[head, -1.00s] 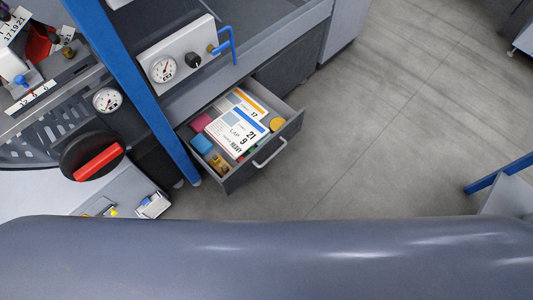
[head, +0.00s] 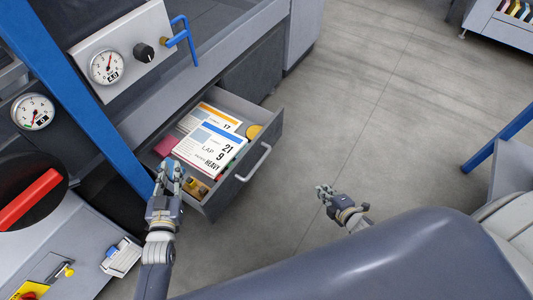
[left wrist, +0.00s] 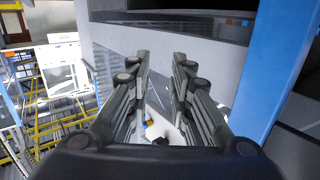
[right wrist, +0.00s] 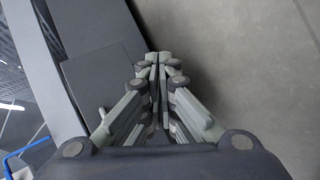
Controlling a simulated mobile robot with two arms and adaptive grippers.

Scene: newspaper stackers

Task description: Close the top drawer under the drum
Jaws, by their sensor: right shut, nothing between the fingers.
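The drawer (head: 226,196) stands pulled out from the grey machine, with papers, a pink block and small yellow items inside. Its front carries a pale bar handle (head: 256,162). My left gripper (head: 172,168) is over the drawer's near left corner in the head view; contact is unclear. Its fingers are apart in the left wrist view (left wrist: 160,75), with nothing between them. My right gripper (head: 324,190) is in front of the drawer, to the right of the handle and apart from it. Its fingers are together and empty in the right wrist view (right wrist: 160,65). I cannot make out the drum.
A blue post (head: 85,95) rises left of the drawer. A panel (head: 128,50) with a gauge, knob and blue lever sits above it. A black disc with a red handle (head: 30,198) is at the left. Open grey floor (head: 370,110) lies to the right.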

